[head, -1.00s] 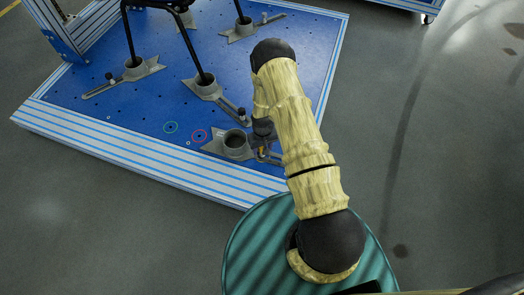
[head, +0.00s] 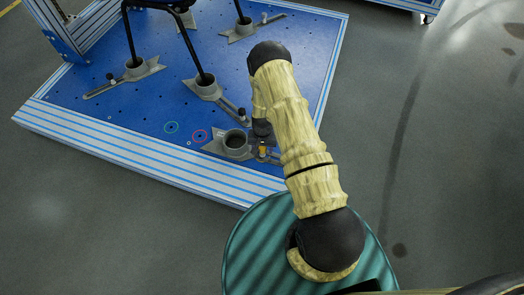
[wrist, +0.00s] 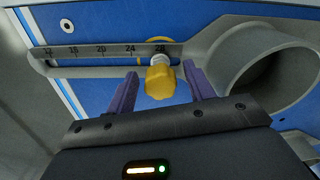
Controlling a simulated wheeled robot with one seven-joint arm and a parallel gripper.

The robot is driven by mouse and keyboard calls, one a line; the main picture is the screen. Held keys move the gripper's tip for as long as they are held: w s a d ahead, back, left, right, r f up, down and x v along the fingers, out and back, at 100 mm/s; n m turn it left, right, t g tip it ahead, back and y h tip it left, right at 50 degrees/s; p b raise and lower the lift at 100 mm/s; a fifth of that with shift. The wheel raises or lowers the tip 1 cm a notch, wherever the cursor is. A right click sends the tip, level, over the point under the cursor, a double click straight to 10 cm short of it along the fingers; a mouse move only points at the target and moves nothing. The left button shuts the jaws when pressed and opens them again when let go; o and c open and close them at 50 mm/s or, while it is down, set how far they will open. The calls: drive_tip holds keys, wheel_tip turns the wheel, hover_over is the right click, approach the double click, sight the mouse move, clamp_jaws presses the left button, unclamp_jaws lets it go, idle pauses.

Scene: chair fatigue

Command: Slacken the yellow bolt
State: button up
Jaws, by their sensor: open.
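The yellow bolt (wrist: 160,82) is in the middle of the wrist view, with a yellow knob and a pale collar at the slot of a grey scaled bracket (wrist: 100,52). My gripper (wrist: 160,88) is open, with one purple finger on each side of the knob and a visible gap on both sides. In the head view the yellow bolt (head: 263,151) shows small beside the grey cup (head: 236,143) of the bracket. My gripper is mostly hidden there by my arm.
The bracket's round cup (wrist: 270,70) stands close to the right finger. The blue perforated platform (head: 140,105) carries several similar grey brackets, with black chair legs standing in some cups.

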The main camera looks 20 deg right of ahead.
drive_tip(key=m, duration=0.2)
drive_tip(key=shift+m, duration=0.3)
drive_tip(key=m+p, duration=0.1)
drive_tip(key=m, duration=0.1)
drive_tip(key=shift+m, duration=1)
drive_tip(key=m, duration=0.4)
drive_tip(key=shift+p, duration=0.3)
drive_tip(key=c, duration=1)
drive_tip(key=n, duration=0.4)
